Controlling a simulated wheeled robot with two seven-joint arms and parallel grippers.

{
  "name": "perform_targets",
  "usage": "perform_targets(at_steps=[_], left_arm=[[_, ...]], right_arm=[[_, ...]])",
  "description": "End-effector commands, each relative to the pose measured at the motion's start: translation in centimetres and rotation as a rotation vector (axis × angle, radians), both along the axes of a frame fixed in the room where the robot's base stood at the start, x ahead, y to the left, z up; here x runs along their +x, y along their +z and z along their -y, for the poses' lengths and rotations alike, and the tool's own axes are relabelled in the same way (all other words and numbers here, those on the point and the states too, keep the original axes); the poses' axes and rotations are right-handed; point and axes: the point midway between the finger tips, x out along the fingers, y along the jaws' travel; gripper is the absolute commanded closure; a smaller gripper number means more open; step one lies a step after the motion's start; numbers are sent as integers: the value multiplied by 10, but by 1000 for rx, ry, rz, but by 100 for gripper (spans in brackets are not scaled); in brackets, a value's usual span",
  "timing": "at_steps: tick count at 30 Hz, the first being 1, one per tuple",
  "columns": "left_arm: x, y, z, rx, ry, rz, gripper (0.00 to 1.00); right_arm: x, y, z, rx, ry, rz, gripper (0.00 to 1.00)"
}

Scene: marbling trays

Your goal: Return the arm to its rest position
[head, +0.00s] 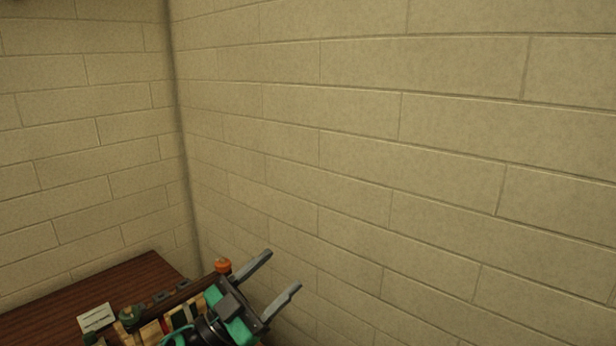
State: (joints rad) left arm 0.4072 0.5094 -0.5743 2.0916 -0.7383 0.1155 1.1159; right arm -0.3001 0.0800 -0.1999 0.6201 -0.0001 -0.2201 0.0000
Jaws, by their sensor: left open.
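My left gripper (282,276) shows at the bottom of the head view, a little left of the middle. Its two grey fingers are spread apart and point up and to the right. Nothing is between them. The gripper's body is black, grey and green, and it covers part of the table and of what stands there. My right gripper does not show.
A dark brown wooden table (142,268) fills the lower left corner. A small pale card (96,317), an orange-topped item (223,266) and a green-topped item (131,314) show there. A beige block wall (400,160) fills the rest, with a corner at left.

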Motion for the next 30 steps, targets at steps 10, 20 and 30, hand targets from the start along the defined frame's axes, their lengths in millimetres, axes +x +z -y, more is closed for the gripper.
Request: perform_targets(at_steps=[10,20,30], left_arm=[[4,-115,-92,-118,581,-499,41],[-99,-277,-155,165,884,-1158,41],[-230,-352,-169,490,837,-1621,41]], right_arm=[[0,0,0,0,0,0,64],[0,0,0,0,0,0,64],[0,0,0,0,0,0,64]])
